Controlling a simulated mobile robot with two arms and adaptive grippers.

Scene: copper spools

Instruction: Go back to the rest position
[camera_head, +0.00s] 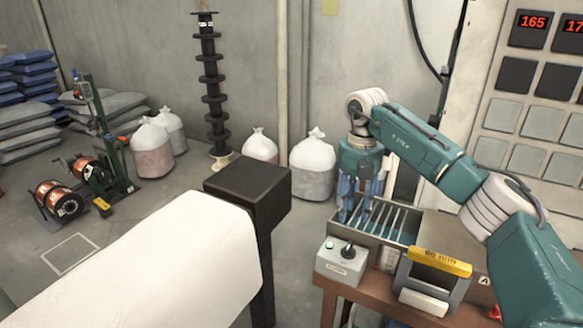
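My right gripper (357,207) hangs at the end of the teal and white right arm, which comes in from the right edge. Its blue fingers point down at the left end of the slotted metal rack (398,238) on the brown table (375,294). The fingers look apart, with nothing visible between them. I cannot tell whether the fingertips touch the rack. My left gripper is not in view.
A control box (342,262) with a black knob and a yellow-topped "60 mm" frame (440,262) stand at the table's front. Copper spools (60,201), white sacks (313,165) and a black-disc column (212,85) stand behind. Floor at left has clear patches.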

